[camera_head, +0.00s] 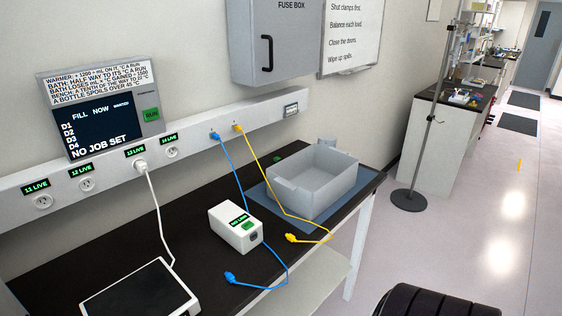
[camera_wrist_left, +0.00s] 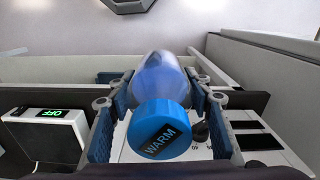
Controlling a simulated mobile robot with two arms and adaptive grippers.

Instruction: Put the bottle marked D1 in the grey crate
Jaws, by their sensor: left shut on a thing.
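In the wrist view my left gripper (camera_wrist_left: 157,82) is shut on a bottle (camera_wrist_left: 160,72) with a clear bluish body and a blue cap (camera_wrist_left: 158,132). The cap reads WARM and faces the camera; no D1 mark shows on the side I see. The grey crate (camera_head: 286,193) stands on a blue mat at the right end of the dark bench in the head view, and its visible inside looks empty. Neither gripper shows in the head view. I cannot tell how far the held bottle is from the crate.
A white box (camera_head: 236,228) with a green display, a blue cable (camera_head: 278,262) and a yellow cable (camera_head: 262,190) lie left of the crate. A flat panel (camera_head: 140,290) lies at the front left. A screen (camera_head: 110,128) reads NO JOB SET. A pole (camera_head: 425,140) stands beyond the bench.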

